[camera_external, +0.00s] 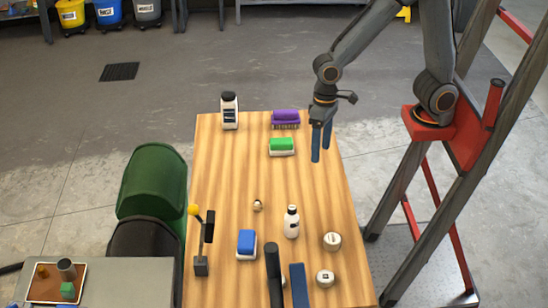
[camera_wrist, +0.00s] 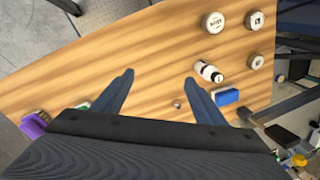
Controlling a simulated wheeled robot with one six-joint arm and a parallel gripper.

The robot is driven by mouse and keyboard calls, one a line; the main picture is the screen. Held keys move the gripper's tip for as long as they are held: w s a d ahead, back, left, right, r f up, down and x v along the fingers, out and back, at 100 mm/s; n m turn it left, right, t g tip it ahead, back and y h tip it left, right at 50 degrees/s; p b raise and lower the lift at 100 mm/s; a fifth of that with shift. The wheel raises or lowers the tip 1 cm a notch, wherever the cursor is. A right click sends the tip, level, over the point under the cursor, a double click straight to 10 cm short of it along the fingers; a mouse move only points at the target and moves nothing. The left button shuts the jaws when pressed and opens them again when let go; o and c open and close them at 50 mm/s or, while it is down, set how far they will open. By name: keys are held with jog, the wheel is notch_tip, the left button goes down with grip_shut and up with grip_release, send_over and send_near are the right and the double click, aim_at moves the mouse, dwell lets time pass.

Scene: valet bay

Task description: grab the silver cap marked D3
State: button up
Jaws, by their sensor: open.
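Several round pale silver caps lie on the wooden table. One cap (camera_external: 332,241) is at the right edge side and another (camera_external: 325,278) is nearer the front. The wrist view shows three caps: one at top centre-right (camera_wrist: 214,22), one at top right (camera_wrist: 256,20) and one below it (camera_wrist: 256,62). Their dark markings are too small to read, so I cannot tell which is D3. My gripper (camera_external: 321,152) is open and empty, pointing down over the table's far right, well away from the caps. Its two fingers (camera_wrist: 159,77) stand wide apart in the wrist view.
A white bottle (camera_external: 291,223), a blue brush (camera_external: 247,242) and a small metallic knob (camera_external: 257,205) lie among the caps. Dark upright handles (camera_external: 274,268) block part of the front. Green (camera_external: 282,146) and purple (camera_external: 285,118) brushes and a black-topped bottle (camera_external: 229,110) stand at the far end. The table's middle is clear.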

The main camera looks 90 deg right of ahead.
jog(key=w+a+m+y+p, duration=0.1)
jog(key=w+a+m, duration=0.15)
jog(key=a, duration=0.45)
jog(key=w+a+m, duration=0.1)
jog(key=a+m, duration=0.2)
jog(key=a, duration=0.5)
jog(key=m+g+y+p, duration=0.1)
jog(key=m+y, duration=0.1)
jog(key=m, duration=0.4)
send_over(325, 276)
jog(key=d, duration=0.3)
jog(key=shift+n, duration=0.25)
jog(key=f, duration=1.3)
jog(key=shift+w+f, duration=0.4)
jog(key=shift+s+p+x, duration=0.15)
jog(key=shift+p+x, duration=0.25)
jog(key=shift+x, duration=1.05)
jog(key=shift+s+p+x, duration=0.15)
jog(key=shift+p+x, duration=0.25)
jog(key=shift+x, duration=1)
jog(key=c, duration=1.1)
jog(key=shift+r, duration=0.15)
